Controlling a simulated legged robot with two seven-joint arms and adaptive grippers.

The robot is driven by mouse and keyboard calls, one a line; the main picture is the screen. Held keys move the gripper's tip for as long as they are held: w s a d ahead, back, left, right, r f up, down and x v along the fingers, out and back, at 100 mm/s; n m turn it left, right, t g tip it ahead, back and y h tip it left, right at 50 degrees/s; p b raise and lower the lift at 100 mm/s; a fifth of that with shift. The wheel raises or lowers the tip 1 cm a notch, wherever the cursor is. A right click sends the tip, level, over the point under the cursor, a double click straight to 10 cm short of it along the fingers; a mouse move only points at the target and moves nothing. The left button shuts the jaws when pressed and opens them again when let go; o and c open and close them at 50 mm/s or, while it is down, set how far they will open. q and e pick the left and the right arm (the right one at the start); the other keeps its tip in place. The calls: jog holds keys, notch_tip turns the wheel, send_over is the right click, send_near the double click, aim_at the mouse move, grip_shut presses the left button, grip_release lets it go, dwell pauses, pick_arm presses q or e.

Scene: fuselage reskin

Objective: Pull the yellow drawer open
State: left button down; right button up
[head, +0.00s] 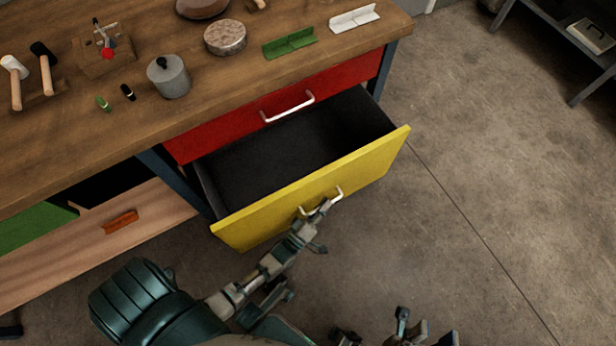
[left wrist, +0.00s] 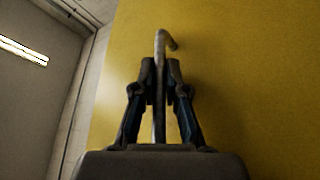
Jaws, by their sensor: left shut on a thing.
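The yellow drawer (head: 350,177) stands well open below the red drawer, and its dark inside (head: 290,145) shows empty. My left gripper (head: 316,212) is shut on the drawer's metal handle (head: 338,193). In the left wrist view, the handle (left wrist: 161,45) runs between the two fingers of my left gripper (left wrist: 161,75), with the yellow front (left wrist: 240,60) filling the view behind. My right gripper (head: 405,328) is partly seen at the bottom edge, away from the drawer; its fingers are not clear.
The red drawer (head: 230,120) above is shut. The floor (head: 480,150) to the right is clear.

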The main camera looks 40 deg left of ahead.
pick_arm(q)
jog(key=s+d, duration=0.3)
jog(key=d, duration=0.3)
jog(key=shift+d+f, duration=0.15)
jog(key=shift+f, duration=0.15)
jog(key=c, duration=1.4)
grip_release()
jog(key=shift+o, duration=1)
jog(key=shift+w+r, duration=0.1)
jog(key=shift+w, duration=0.05)
jog(key=v, duration=0.7)
jog(key=shift+s, duration=0.3)
